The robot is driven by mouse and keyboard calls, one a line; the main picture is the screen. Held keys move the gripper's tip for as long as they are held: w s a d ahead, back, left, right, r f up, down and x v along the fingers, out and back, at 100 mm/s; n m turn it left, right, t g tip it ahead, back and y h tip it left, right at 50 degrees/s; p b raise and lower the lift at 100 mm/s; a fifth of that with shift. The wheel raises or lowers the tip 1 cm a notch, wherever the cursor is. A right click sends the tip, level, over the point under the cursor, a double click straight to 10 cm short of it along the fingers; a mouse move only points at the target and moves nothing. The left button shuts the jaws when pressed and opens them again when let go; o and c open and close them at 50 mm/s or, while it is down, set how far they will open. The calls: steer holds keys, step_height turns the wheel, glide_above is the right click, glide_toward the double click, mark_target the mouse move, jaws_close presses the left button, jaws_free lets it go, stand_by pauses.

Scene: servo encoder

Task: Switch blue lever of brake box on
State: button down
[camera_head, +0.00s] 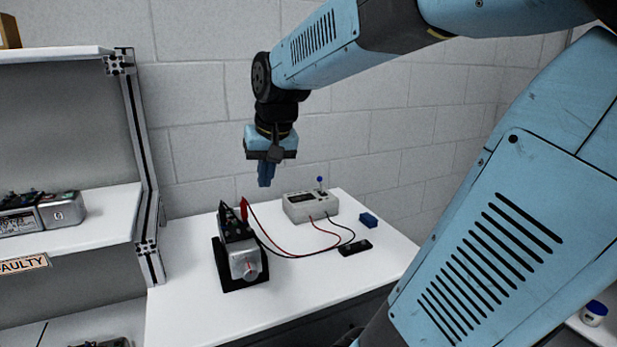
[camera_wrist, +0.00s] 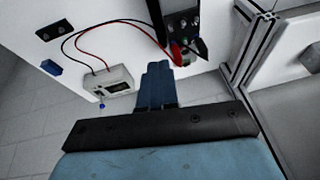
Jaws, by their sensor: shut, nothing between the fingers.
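The brake box (camera_head: 310,206), a pale box with a dark display, stands at the back of the white table. Its blue lever (camera_head: 320,181) is a small blue knob on a thin stem, upright on the box's far right part. In the wrist view the box (camera_wrist: 117,79) and the blue knob (camera_wrist: 101,105) lie to the left of my fingers. My gripper (camera_head: 265,182) points down, with its blue fingers shut and empty. It is above the table, left of the box and apart from it; the fingers (camera_wrist: 158,68) also show in the wrist view.
A servo unit (camera_head: 242,258) in a black holder stands front left, joined to the box by red and black cables (camera_head: 313,241). A blue block (camera_head: 369,220) and a black piece (camera_head: 355,247) lie right. A shelf (camera_head: 110,210) with a post stands left; a wall is behind.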

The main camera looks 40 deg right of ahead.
steer(key=w+d+f+m+g+h, duration=0.1)
steer(key=w+d+f+m+h, duration=0.1)
steer(key=w+d, duration=0.5)
steer(key=w+d+f+m+g+h, duration=0.2)
steer(key=w+d, duration=0.5)
steer(key=w, duration=0.6)
steer(key=w+d+f+m+g+h, duration=0.2)
steer(key=w+d+f+m+h, duration=0.1)
steer(key=w+d, duration=0.4)
steer(key=w+f, duration=0.1)
steer(key=w, duration=0.2)
steer(key=shift+d+f+m+h, duration=0.3)
steer(key=shift+d+f+m, duration=0.05)
steer(key=shift+f+m, duration=0.05)
steer(key=shift+w, duration=0.1)
steer(key=x, duration=0.9)
steer(key=shift+d+f, duration=0.15)
steer(key=shift+f, duration=0.15)
steer(key=s+d, duration=0.2)
steer(key=shift+s+d+r, duration=0.2)
steer(key=shift+s+d, duration=0.3)
steer(key=shift+r, duration=0.1)
